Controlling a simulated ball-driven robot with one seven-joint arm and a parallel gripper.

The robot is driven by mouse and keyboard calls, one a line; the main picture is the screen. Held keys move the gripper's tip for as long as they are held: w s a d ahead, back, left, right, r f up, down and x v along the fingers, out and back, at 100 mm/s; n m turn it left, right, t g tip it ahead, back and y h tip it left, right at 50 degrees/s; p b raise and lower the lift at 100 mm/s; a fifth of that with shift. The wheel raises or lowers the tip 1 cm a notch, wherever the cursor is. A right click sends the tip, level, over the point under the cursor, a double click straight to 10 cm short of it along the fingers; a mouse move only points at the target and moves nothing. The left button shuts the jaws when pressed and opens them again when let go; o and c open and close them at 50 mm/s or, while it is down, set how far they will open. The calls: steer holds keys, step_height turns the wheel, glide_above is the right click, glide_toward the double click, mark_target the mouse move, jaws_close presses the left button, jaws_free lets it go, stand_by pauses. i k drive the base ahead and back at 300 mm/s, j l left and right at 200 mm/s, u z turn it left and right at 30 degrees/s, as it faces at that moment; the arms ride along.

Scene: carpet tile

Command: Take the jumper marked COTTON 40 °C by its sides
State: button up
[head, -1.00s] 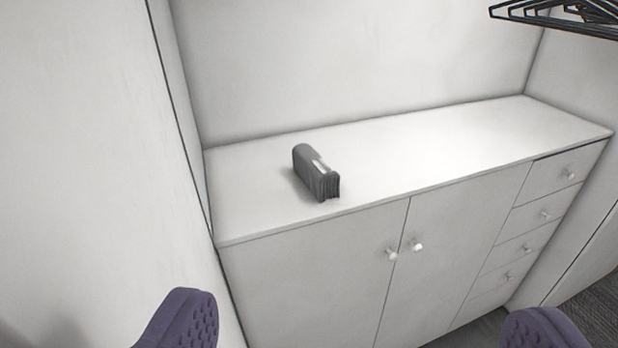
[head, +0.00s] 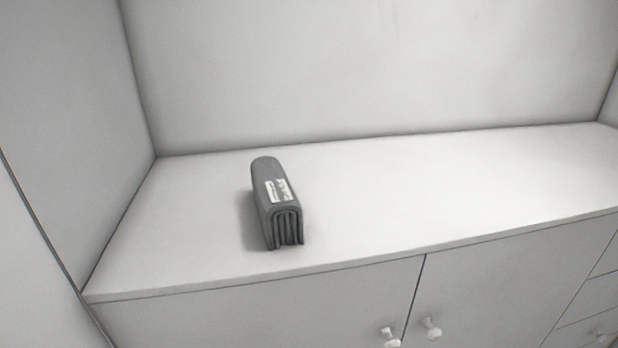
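A grey folded jumper (head: 264,190) lies on the white cabinet top, left of the middle of the picture. It is a narrow, long bundle with a rounded top, and its layered folds face the front edge. A small white label (head: 279,190) with dark print is on its upper right side; the print is too small to read. Both long sides of the jumper stand clear of other things. My gripper is not in view now.
The white cabinet top (head: 420,200) is otherwise bare, with free room right of the jumper. A wall (head: 60,110) closes it on the left and another (head: 350,70) behind. Doors with round knobs (head: 431,328) and drawers (head: 590,325) are below the front edge.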

mark_target(281, 212)
steer(key=i+l+u, duration=0.45)
steer(key=l+u, duration=0.2)
steer(key=l, duration=0.2)
steer(key=i+l+u, duration=0.2)
steer(key=l, duration=0.15)
steer(key=i+l+u, duration=0.2)
steer(key=l, duration=0.2)
steer(key=k+u, duration=0.1)
steer(key=u, duration=0.5)
